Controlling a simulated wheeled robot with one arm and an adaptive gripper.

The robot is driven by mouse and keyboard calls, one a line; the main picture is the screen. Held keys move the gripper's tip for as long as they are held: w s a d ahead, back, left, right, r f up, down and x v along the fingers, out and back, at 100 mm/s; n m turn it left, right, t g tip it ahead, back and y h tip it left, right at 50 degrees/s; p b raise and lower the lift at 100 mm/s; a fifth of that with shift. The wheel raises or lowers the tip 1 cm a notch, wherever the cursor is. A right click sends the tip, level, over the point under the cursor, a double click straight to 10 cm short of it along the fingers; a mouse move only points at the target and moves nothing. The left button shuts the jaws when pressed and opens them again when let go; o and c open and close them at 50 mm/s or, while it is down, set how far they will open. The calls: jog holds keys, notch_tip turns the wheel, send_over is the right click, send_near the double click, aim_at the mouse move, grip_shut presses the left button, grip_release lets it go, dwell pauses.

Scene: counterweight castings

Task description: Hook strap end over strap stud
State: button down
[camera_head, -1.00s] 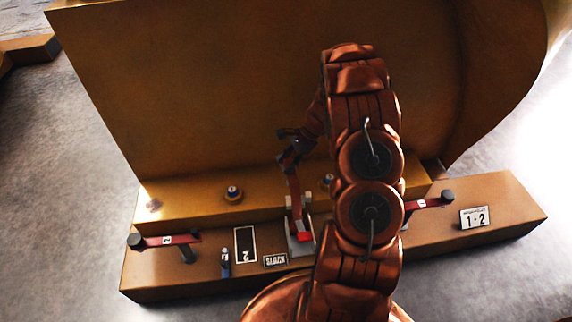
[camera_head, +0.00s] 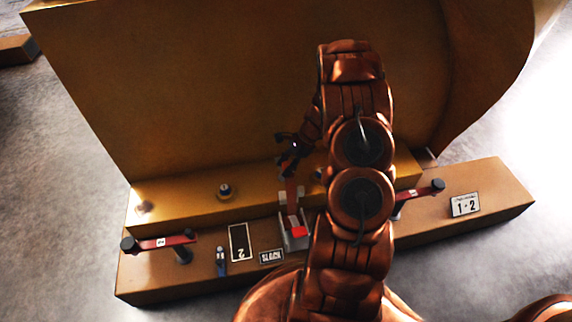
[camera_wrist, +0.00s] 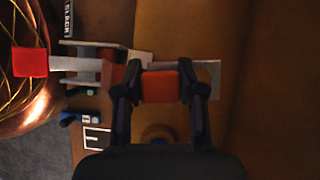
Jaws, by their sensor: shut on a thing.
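My gripper (camera_head: 288,155) is shut on a red strap (camera_head: 291,187), just above the brass ledge. In the wrist view my gripper (camera_wrist: 160,90) has both dark fingers on a red section of the strap (camera_wrist: 160,88). A grey plate-like end (camera_wrist: 210,76) shows past the fingers. The strap rises from a grey bracket (camera_head: 298,243) with a red tab (camera_head: 298,232). One stud (camera_head: 224,191) stands on the ledge left of the strap. Another stud (camera_head: 318,174) is partly hidden by my arm. In the wrist view a round brass collar (camera_wrist: 157,130) shows partly behind the gripper.
A large brass casting (camera_head: 200,90) stands behind the ledge. Red levers with black knobs sit at left (camera_head: 160,243) and right (camera_head: 425,190) on the brown base (camera_head: 150,275).

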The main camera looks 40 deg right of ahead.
jog(key=shift+r, duration=0.1)
jog(key=shift+f, duration=4.1)
jog(key=c, duration=0.6)
grip_release()
jog(key=shift+d, duration=0.1)
jog(key=v, duration=1.2)
